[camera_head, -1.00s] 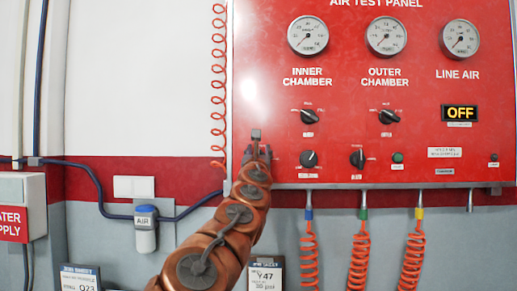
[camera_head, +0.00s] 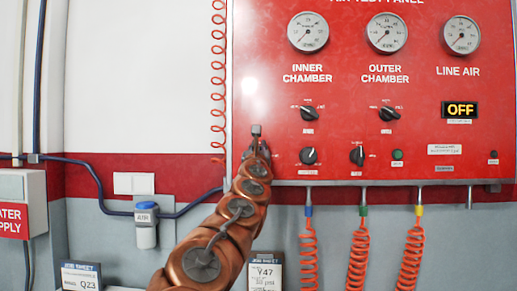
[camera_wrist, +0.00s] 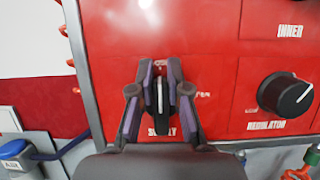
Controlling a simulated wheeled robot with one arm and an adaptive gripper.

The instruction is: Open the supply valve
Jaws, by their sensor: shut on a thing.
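The supply valve is a dark knob (camera_wrist: 160,97) with a pale line, above a partly hidden "SUPPLY" label on the red panel in the wrist view. My gripper (camera_wrist: 160,80) is shut on this knob, one finger on each side. In the head view my gripper (camera_head: 256,143) is at the panel's lower left and hides the knob. The knob's handle stands about upright in the wrist view. The line air display (camera_head: 461,110) reads OFF.
The regulator knob (camera_wrist: 285,95) is close to the right of my gripper; it also shows in the head view (camera_head: 309,155). A coiled orange hose (camera_head: 218,90) hangs along the panel's left edge. Orange coiled hoses (camera_head: 309,245) hang below the panel.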

